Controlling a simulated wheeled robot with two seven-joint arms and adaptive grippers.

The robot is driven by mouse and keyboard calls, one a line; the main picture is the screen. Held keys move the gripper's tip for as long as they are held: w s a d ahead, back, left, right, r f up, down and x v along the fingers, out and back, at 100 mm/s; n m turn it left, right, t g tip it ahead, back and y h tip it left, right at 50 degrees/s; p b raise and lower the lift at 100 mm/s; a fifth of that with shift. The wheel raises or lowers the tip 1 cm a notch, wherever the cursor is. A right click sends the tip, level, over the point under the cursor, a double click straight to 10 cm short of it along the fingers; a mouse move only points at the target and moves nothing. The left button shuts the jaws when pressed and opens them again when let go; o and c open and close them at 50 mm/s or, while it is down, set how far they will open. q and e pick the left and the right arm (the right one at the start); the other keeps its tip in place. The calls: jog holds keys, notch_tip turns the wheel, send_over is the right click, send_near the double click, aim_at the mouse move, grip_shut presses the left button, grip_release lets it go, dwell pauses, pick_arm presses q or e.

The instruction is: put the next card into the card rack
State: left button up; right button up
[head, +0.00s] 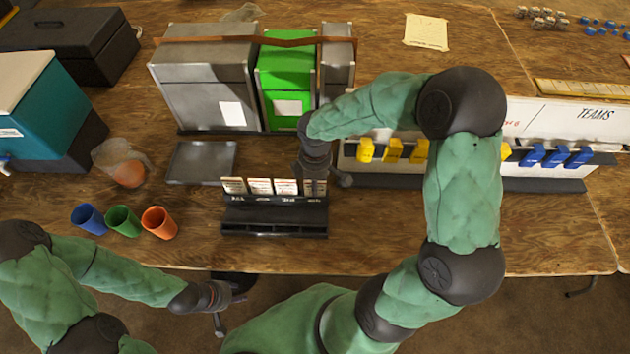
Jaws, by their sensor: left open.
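The black card rack (273,217) stands near the table's front edge, in the middle of the head view. Several white cards (260,186) with dark print stand upright along its back row. My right gripper (328,178) points down at the rack's right end, beside or behind the rightmost cards. Its fingers are mostly hidden, so I cannot tell whether it holds a card. My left gripper (222,309) is open and empty in front of the table edge, at lower left, away from the rack.
A grey metal box (205,75) and a green box (287,65) stand behind the rack. A flat grey tray (201,162) and blue, green and orange cups (159,221) are left. The TEAMS board (545,115) with yellow and blue pieces is right. The front right table is clear.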

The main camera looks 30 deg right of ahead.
notch_tip(320, 180, up, 12)
dwell(0.7)
jog(key=shift+r, duration=0.1)
dwell(0.4)
